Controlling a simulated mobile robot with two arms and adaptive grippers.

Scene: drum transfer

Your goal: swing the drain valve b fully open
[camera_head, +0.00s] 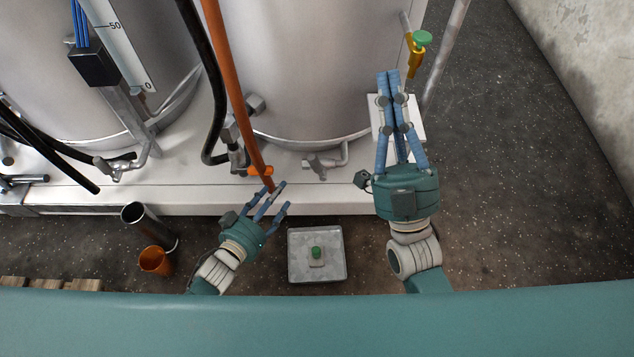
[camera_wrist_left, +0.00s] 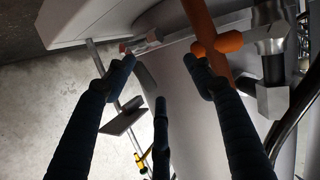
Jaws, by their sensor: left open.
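An orange valve handle (camera_head: 260,171) is at the foot of the middle tank, by the lower end of a long orange pole. I cannot read a label that says which valve is b. My left gripper (camera_head: 275,194) is open and empty, just in front of and below this handle, apart from it. In the left wrist view the orange handle (camera_wrist_left: 226,42) shows as a cross piece beyond the spread fingers (camera_wrist_left: 162,78). A metal drain valve (camera_head: 322,164) sits to its right. My right gripper (camera_head: 388,76) is shut and empty, over the white platform's right end.
A grey tray (camera_head: 316,279) with a small green-topped object stands on the floor. A dark cylinder (camera_head: 150,227) and an orange cup (camera_head: 155,261) are at left. Black hoses (camera_head: 205,80) hang by the tanks. A yellow valve with green knob (camera_head: 417,52) is at upper right. Floor at right is clear.

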